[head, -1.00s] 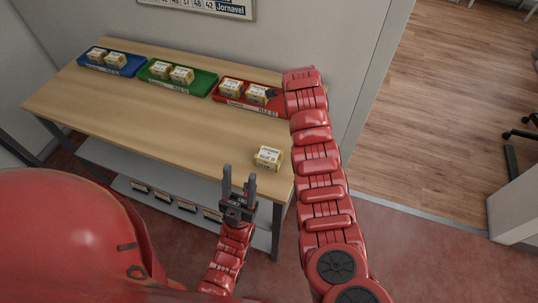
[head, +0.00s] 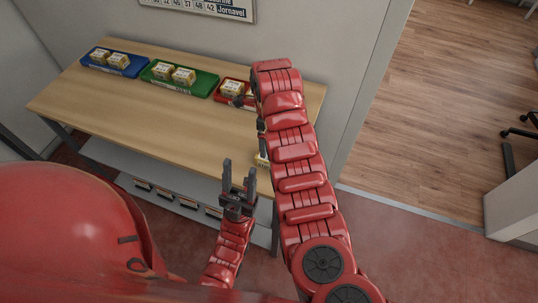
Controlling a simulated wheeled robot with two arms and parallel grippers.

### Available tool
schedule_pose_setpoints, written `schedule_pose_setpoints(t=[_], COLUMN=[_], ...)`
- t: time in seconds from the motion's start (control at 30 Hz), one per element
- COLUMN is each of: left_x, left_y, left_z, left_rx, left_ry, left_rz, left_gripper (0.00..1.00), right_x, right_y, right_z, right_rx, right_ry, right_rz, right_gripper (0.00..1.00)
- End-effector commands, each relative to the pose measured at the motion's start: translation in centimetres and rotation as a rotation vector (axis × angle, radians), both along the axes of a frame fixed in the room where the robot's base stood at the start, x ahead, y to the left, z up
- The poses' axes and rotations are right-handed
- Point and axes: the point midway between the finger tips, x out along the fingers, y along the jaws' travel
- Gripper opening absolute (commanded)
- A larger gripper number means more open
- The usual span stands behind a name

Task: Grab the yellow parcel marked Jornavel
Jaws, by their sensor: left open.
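A small yellow parcel (head: 261,162) lies alone on the wooden counter near its front right. Only its left edge shows; my right arm hides the rest, and its label cannot be read. My left gripper (head: 239,178) is open and empty, in front of the counter's front edge, just left of and below the parcel in the picture. My right arm reaches over the counter's right end. Dark parts of its gripper (head: 250,112) show beside the red tray (head: 223,97); the rest is hidden behind the arm.
A blue tray (head: 132,72) and a green tray (head: 205,92) stand at the counter's back, each with parcels; the red tray holds at least one. The wooden counter (head: 150,118) is clear at middle and left. A wall sign (head: 215,8) reads "Jornavel" beside 42. A shelf runs below.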

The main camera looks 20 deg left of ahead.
Motion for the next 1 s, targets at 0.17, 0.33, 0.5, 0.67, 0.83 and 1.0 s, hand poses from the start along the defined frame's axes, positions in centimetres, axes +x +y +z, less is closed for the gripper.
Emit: schedule_pose_setpoints(t=[0.17,0.33,0.5,0.67,0.83,1.0], left_x=[0.0,0.0,0.0,0.0,0.0,0.0], left_y=[0.0,0.0,0.0,0.0,0.0,0.0], left_z=[1.8,2.2,2.5,3.3,2.5,2.1], left_rx=[0.0,0.0,0.0,0.0,0.0,0.0], left_ry=[0.001,0.001,0.001,0.0,0.0,0.001], left_rz=[0.0,0.0,0.0,0.0,0.0,0.0], left_gripper=[0.5,0.5,0.5,0.5,0.5,0.5], right_x=[0.0,0.0,0.1,0.1,0.2,0.2], right_y=[-0.1,0.0,0.0,-0.1,-0.2,-0.1], right_z=[-2.7,-4.3,-4.9,-6.1,-8.7,-9.8], right_rx=[-0.002,0.0,0.002,0.001,0.002,0.003], right_ry=[0.005,0.002,-0.001,0.002,0.0,-0.003], right_rz=[-0.002,0.0,0.0,-0.002,-0.003,0.0], right_gripper=[1.0,1.0,1.0,1.0,1.0,1.0])
